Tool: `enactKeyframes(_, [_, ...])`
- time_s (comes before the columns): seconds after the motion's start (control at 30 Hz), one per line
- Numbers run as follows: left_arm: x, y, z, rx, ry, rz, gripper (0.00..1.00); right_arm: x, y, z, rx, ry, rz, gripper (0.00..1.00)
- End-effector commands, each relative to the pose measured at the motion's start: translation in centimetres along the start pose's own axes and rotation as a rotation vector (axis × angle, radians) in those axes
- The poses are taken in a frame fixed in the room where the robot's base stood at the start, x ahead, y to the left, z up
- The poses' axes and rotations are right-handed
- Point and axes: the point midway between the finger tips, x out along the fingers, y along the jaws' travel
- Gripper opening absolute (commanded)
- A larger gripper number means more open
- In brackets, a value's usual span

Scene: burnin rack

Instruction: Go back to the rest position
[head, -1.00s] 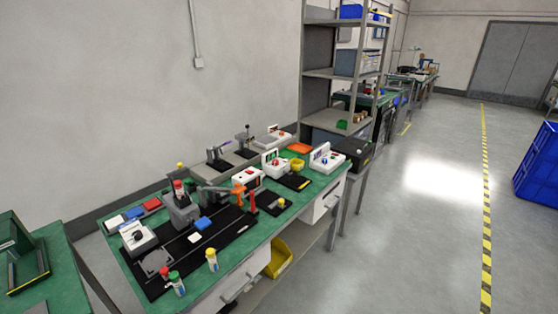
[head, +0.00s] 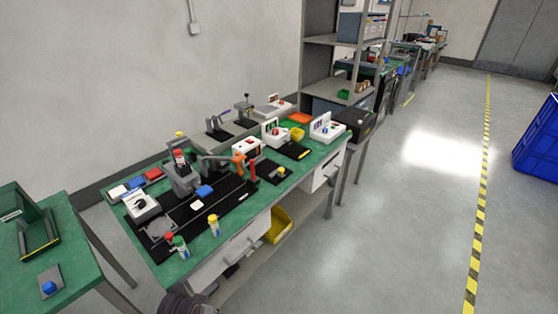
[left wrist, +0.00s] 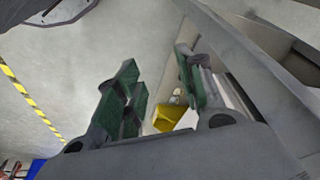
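My left gripper (left wrist: 158,78) shows in the left wrist view, with two green-padded fingers standing apart. It is open, and nothing is held between the pads. Behind the fingers I see a yellow bin (left wrist: 170,114) and grey floor. In the head view, a dark rounded piece at the bottom edge appears to be part of my arm; no gripper fingers show there. My right gripper is in neither view.
A green-topped workbench (head: 262,212) carries several devices, a black mat and small bottles. Its yellow bin (head: 277,225) sits below. Another green table (head: 75,262) with a blue button (head: 48,288) stands at left. A shelf rack (head: 330,72) stands behind. Open floor lies right.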

Motion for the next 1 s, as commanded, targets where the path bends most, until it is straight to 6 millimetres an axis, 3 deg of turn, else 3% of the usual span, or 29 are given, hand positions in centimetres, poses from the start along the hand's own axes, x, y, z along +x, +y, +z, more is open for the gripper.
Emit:
enactKeyframes(0.1, [3.2, 0.0, 1.0, 0.003, -0.014, -0.002, 0.38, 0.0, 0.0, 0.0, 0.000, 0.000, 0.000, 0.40])
enactKeyframes(0.4, [10.6, -0.2, 4.0, 0.011, -0.037, -0.005, 0.38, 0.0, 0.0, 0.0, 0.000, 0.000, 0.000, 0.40])
enactKeyframes(0.77, [18.2, -0.6, 8.9, 0.020, -0.064, -0.010, 0.38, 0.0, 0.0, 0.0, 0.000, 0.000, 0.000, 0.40])
enactKeyframes(1.0, [22.6, -0.9, 13.0, 0.026, -0.083, -0.014, 0.38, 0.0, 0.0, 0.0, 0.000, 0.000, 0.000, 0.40])
